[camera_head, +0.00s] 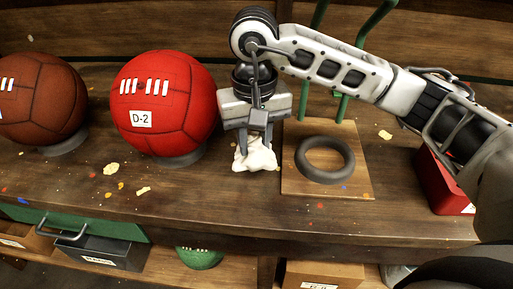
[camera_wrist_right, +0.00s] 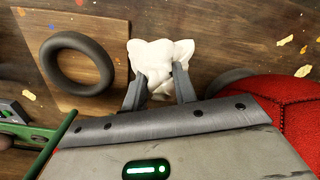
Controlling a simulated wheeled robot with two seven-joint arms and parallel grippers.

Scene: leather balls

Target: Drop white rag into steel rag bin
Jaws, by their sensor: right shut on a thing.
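The white rag (camera_head: 255,156) is a crumpled bundle at the wooden bench top, between the red ball and a square wooden board. My right gripper (camera_head: 257,146) points down from above and is shut on the rag. In the right wrist view the rag (camera_wrist_right: 160,62) bulges out between and beyond the two fingertips (camera_wrist_right: 158,84). I cannot tell whether the rag still touches the bench. My left gripper is not in view. I cannot make out a steel rag bin for certain in these views.
A red ball (camera_head: 165,105) marked D-2 and a brown ball (camera_head: 40,100) stand on ring stands at left. A dark ring (camera_head: 325,160) lies on the wooden board (camera_head: 300,187) at right. A red box (camera_head: 445,185) is farther right. Drawers and a green ball (camera_head: 199,257) are below the bench edge.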

